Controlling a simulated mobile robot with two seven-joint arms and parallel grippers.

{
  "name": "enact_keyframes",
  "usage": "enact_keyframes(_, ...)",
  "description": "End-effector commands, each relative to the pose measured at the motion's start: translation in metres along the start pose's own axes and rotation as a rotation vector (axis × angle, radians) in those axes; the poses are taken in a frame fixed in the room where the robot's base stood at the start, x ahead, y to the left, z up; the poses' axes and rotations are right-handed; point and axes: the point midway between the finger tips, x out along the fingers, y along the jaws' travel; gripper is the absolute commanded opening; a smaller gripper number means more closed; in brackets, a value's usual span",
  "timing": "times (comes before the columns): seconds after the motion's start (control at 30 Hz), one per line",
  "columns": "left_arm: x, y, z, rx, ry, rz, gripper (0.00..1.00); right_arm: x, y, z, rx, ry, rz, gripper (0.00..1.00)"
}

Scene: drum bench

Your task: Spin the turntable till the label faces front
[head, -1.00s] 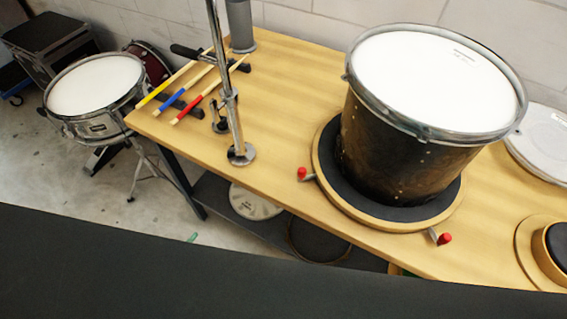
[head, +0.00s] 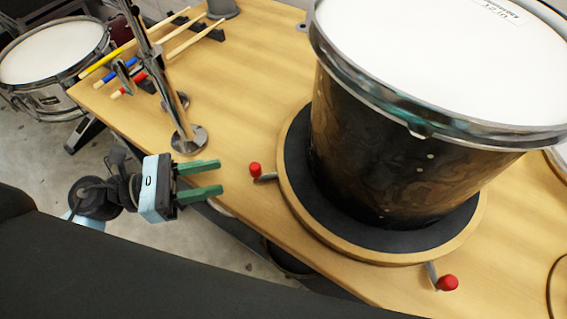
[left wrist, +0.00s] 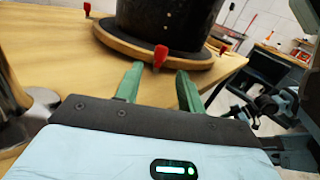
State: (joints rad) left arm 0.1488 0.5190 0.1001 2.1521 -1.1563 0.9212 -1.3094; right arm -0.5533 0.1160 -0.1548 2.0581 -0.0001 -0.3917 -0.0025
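The turntable (head: 305,222) is a round wooden disc with a black pad on the bench; it also shows in the left wrist view (left wrist: 120,43). A dark drum (head: 375,150) with a white head stands on it. No label shows on the drum's visible side; small print (head: 497,10) shows on its head. Red-knobbed pegs stick out from the turntable, one at left (head: 255,169) and one at front right (head: 447,283). My left gripper (head: 221,178) is open and empty, left of the left peg and apart from it. My right gripper is not seen.
A chrome stand (head: 160,80) rises from the bench near my left gripper. Drumsticks (head: 130,82) lie behind it. A snare drum (head: 60,55) stands on the floor at left. The bench top (head: 240,90) between the stand and the turntable is clear.

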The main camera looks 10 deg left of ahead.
Motion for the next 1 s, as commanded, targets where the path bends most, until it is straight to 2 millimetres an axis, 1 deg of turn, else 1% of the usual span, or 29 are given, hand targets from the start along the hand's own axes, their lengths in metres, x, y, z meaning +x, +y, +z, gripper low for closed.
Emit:
enact_keyframes(0.2, 0.0, 0.0, -0.002, 0.05, 0.02, -0.017, 0.39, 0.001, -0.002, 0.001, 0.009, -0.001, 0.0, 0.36)
enact_keyframes(0.37, 0.0, 0.0, -0.001, 0.052, 0.021, -0.018, 0.39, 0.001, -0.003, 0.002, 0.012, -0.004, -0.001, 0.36)
enact_keyframes(0.47, 0.004, 0.001, -0.001, 0.052, 0.02, -0.017, 0.39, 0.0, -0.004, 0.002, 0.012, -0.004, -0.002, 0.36)
enact_keyframes(0.57, 0.014, 0.0, 0.0, 0.05, 0.018, -0.018, 0.39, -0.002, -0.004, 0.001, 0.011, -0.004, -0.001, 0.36)
enact_keyframes(0.83, 0.054, 0.0, 0.0, 0.051, 0.017, -0.018, 0.39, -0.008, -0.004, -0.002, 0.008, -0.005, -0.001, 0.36)
enact_keyframes(1.0, 0.071, 0.0, -0.002, 0.049, 0.018, -0.016, 0.39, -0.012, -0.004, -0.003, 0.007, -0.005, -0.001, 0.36)
